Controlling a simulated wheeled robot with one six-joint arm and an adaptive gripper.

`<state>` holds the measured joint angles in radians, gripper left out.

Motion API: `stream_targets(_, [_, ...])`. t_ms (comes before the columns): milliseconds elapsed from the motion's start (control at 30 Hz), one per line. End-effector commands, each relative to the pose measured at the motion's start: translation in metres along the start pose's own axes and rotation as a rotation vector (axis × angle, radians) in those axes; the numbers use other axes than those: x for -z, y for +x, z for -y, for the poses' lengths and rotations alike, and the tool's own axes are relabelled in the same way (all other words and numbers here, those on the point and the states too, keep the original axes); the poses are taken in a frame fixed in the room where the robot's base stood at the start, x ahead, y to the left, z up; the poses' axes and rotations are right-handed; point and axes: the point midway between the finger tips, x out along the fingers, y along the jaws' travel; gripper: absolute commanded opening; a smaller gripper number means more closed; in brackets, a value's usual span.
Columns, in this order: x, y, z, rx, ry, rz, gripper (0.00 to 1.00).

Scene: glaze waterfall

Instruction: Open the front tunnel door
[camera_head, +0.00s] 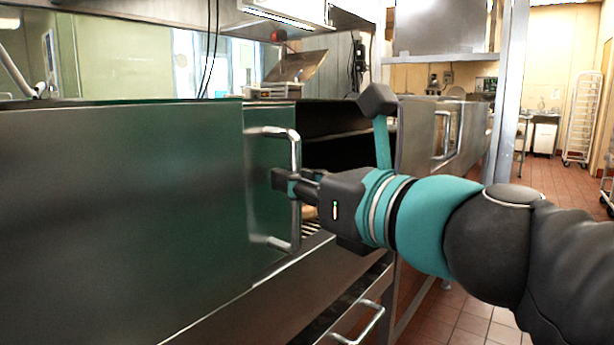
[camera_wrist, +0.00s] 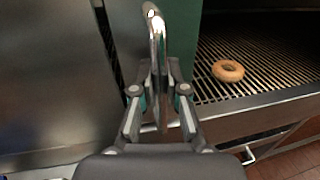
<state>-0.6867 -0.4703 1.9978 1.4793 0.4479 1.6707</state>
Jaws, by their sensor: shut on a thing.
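The front tunnel door (camera_head: 262,200) is a steel and green panel with a vertical bar handle (camera_head: 295,215). The handle also shows in the wrist view (camera_wrist: 156,40). My gripper (camera_head: 288,184) is shut on the handle around its middle. In the wrist view my gripper's two fingers (camera_wrist: 158,88) close on the bar from both sides. To the right of the door the tunnel opening (camera_head: 335,150) is uncovered, dark inside. The door's far edge is partly hidden.
In the wrist view a donut (camera_wrist: 228,70) lies on the wire conveyor (camera_wrist: 255,50) in the opening. A lower handle (camera_head: 362,325) sticks out below. Another handled panel (camera_head: 445,135) stands farther right. Open tiled floor (camera_head: 555,180) lies at the right.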

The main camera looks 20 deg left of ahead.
Motion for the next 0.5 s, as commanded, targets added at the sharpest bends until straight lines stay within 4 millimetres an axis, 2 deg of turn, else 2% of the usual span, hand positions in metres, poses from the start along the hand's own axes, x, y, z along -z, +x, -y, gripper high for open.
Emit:
stream_targets(200, [0.0003,0.0003,-0.001,-0.003,0.0,0.0,0.0])
stream_targets(233, [0.0003,0.0003,-0.0011,-0.003,0.0,0.0,0.18])
stream_targets(300, [0.0002,0.0002,-0.0015,-0.004,0.0,0.0,0.35])
stream_targets(333, [0.0002,0.0002,-0.0015,-0.004,0.0,0.0,0.39])
stream_targets(500, [0.0,0.0002,-0.0014,-0.004,0.0,0.0,0.39])
